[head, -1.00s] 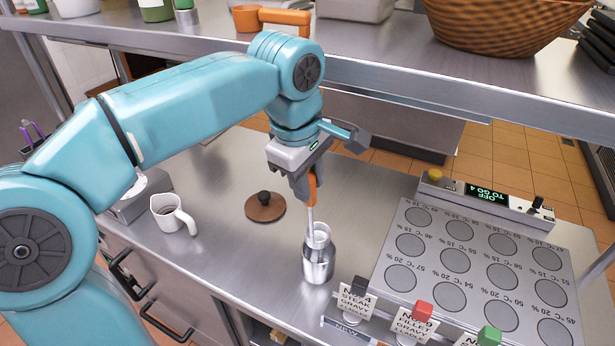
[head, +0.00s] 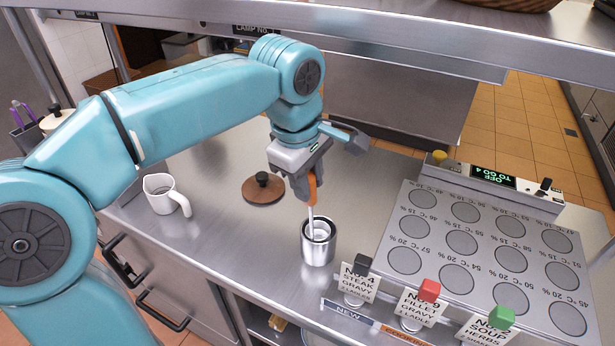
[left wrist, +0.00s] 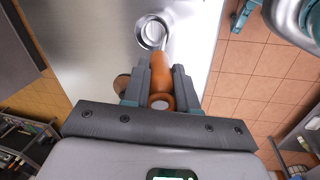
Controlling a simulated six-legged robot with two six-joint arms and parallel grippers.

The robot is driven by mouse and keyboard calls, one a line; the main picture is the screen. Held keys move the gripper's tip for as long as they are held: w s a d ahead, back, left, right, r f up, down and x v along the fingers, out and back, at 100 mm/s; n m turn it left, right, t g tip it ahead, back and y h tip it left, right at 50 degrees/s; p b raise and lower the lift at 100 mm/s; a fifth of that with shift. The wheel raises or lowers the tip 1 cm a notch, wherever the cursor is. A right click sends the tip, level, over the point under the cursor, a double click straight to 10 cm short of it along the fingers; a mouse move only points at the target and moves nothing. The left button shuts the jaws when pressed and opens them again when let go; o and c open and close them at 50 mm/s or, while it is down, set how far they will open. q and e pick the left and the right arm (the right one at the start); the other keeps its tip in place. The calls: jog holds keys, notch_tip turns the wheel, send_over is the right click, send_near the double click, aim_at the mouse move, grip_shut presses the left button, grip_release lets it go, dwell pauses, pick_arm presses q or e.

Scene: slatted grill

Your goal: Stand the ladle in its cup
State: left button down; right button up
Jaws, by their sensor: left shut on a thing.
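The ladle has an orange handle (head: 312,187) and a metal shaft (head: 310,221). My left gripper (head: 308,186) is shut on the handle, which also shows between the fingers in the left wrist view (left wrist: 161,77). The ladle is near upright and slightly tilted. Its lower end reaches the mouth of the metal cup (head: 318,246) and appears inside the rim; whether it touches the bottom is hidden. The cup stands upright on the steel counter, and its round mouth shows in the left wrist view (left wrist: 152,33). My right gripper is not in view.
A brown lid with a black knob (head: 262,188) lies behind and left of the cup. A white jug (head: 165,195) stands further left. A panel with round marked spots (head: 470,240) and labelled signs (head: 420,305) are at right. A shelf (head: 400,40) spans above.

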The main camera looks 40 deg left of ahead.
aim_at(310, 210)
pick_arm(q)
jog(key=shift+f+b, duration=1.4)
jog(key=shift+f, duration=0.6)
jog(key=shift+f+b, duration=0.45)
jog(key=shift+f, duration=0.25)
jog(key=c, duration=0.8)
grip_release()
jog(key=shift+s, duration=0.1)
jog(key=shift+r, duration=0.1)
jog(key=shift+r, duration=0.2)
jog(key=s+r+p, duration=0.3)
jog(key=r, duration=1.2)
jog(key=shift+d+r+p, duration=0.2)
jog(key=shift+r+p, duration=0.1)
